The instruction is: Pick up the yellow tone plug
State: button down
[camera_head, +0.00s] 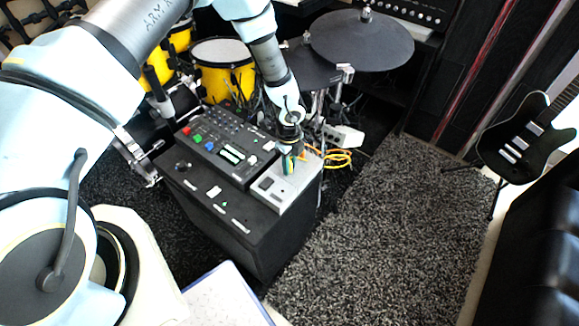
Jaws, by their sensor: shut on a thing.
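My gripper (290,160) is at the far right part of the black cabinet, pointing down just over a silver-grey box (300,183). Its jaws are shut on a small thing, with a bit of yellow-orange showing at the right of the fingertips. I take this to be the yellow tone plug, though the fingers hide most of it. A yellow-orange cable (338,158) lies in loops just right of the gripper. I cannot tell whether the plug touches the box.
A black mixer (225,145) with coloured buttons stands left of the gripper on the black cabinet (215,205). Yellow drums (228,80) and dark cymbal pads (362,40) stand behind. A guitar (515,150) is at the right. The grey rug (390,240) is clear.

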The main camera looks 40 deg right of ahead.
dwell(0.3)
notch_tip(320, 180, up, 10)
jog(key=shift+f+b, duration=0.1)
jog(key=shift+b, duration=0.3)
jog(key=shift+r+p, duration=2.15)
jog(key=shift+r, duration=0.55)
jog(key=shift+r, duration=0.1)
notch_tip(320, 180, up, 3)
jog(key=shift+f+p, duration=0.1)
jog(key=shift+p, duration=1.15)
